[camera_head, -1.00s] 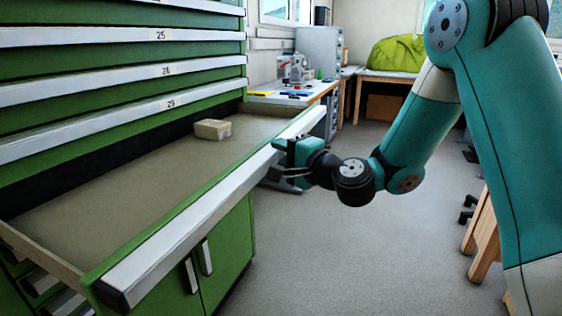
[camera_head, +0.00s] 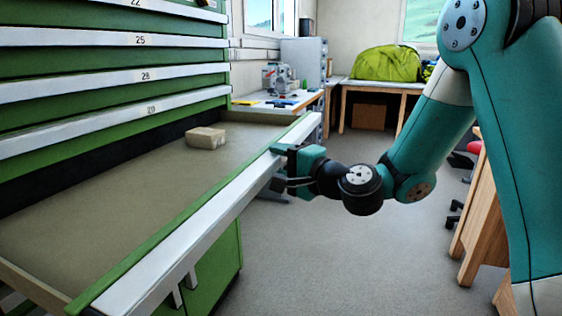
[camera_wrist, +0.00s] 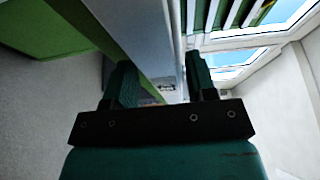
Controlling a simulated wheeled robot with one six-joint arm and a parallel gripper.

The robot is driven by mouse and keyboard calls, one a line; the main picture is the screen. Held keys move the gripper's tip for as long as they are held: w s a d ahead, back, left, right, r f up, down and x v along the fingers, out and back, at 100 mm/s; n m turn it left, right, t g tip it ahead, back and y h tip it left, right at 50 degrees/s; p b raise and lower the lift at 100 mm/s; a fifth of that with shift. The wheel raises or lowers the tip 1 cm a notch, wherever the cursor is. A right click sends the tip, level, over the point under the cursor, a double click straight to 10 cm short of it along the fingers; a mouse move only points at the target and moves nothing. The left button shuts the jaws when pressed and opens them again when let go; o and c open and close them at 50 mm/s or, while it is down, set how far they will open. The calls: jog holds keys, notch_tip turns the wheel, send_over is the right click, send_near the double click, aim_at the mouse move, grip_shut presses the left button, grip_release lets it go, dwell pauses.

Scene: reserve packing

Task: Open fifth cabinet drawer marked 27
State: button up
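A wide drawer of the green cabinet is pulled far out, and its grey-beige floor (camera_head: 110,210) is in plain view. Its number label does not show. A long pale handle rail (camera_head: 215,205) runs along the green drawer front. My gripper (camera_head: 284,168) is at the far right part of this rail, one finger above it and one below. In the wrist view the two fingers (camera_wrist: 160,85) stand apart with the pale rail (camera_wrist: 140,35) between them. A small cardboard box (camera_head: 206,138) lies inside the drawer near the back.
Shut drawers above carry labels; one reads 25 (camera_head: 140,40), and the lowest label is blurred. A wooden desk (camera_head: 485,215) stands at the right. Grey floor (camera_head: 330,250) is free in front.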

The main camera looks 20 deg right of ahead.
jog(key=shift+d+r, duration=0.1)
jog(key=shift+s+d, duration=0.15)
jog(key=shift+s, duration=0.1)
jog(key=b+v, duration=1.5)
jog(key=v, duration=0.1)
jog(key=shift+s, duration=0.4)
